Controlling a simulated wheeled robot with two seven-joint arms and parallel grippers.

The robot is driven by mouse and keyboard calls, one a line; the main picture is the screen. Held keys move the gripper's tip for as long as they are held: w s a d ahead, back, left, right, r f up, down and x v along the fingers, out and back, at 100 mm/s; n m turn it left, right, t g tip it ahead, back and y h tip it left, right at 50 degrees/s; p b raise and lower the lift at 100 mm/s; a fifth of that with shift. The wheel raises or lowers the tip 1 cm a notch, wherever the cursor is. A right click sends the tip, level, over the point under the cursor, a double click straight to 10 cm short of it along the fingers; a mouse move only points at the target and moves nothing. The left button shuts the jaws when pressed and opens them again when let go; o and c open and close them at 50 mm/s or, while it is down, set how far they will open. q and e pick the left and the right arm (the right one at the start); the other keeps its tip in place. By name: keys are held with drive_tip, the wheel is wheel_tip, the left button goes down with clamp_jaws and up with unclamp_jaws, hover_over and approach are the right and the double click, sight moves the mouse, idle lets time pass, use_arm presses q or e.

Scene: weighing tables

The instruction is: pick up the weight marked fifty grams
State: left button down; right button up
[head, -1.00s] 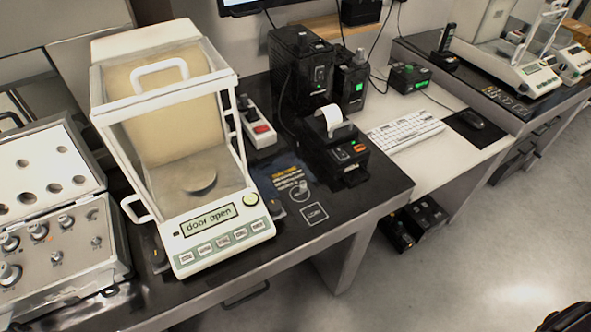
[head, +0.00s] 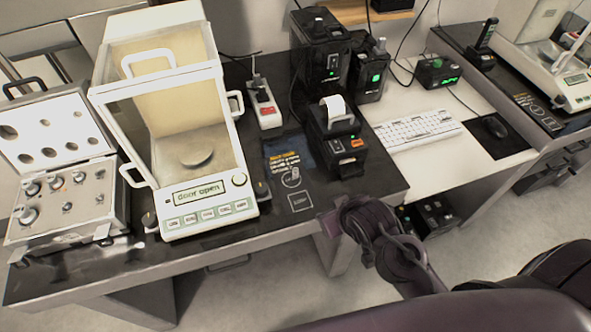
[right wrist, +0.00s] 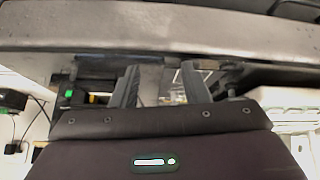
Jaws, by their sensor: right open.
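An open metal weight case (head: 62,205) lies at the left end of the dark table. Several knobbed metal weights sit in its lower tray, among them a larger one (head: 28,216) at the front left; markings on them are too small to read. My right gripper (head: 331,223) is at the table's front edge in the head view, far to the right of the case. In the right wrist view my right gripper (right wrist: 160,84) has its two fingers apart with nothing between them. My left gripper is not in view.
A balance (head: 205,205) reading "door open" stands right of the case. A label printer (head: 338,145), black devices (head: 321,60) and a dark printed mat (head: 290,160) lie further right. A keyboard (head: 417,129) is on the white desk. Floor is clear in front.

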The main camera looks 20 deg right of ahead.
sight(297, 173)
drive_tip(key=w+t, duration=0.1)
drive_tip(key=w, duration=0.1)
drive_tip(key=w+t+y, duration=0.1)
drive_tip(key=w, duration=0.1)
drive_tip(key=w+a+n+t+y, duration=0.1)
drive_tip(key=w+t, duration=0.1)
drive_tip(key=shift+r, duration=0.25)
drive_tip(key=shift+w+a+r+n+t+y, duration=0.3)
drive_tip(key=shift+w+r+t+y, duration=0.25)
drive_tip(key=shift+t+y, duration=0.35)
drive_tip(key=p+x, duration=0.1)
drive_tip(key=x, duration=0.7)
drive_tip(key=shift+s+a+f, duration=0.1)
drive_tip(key=shift+s+f, duration=0.05)
clamp_jaws()
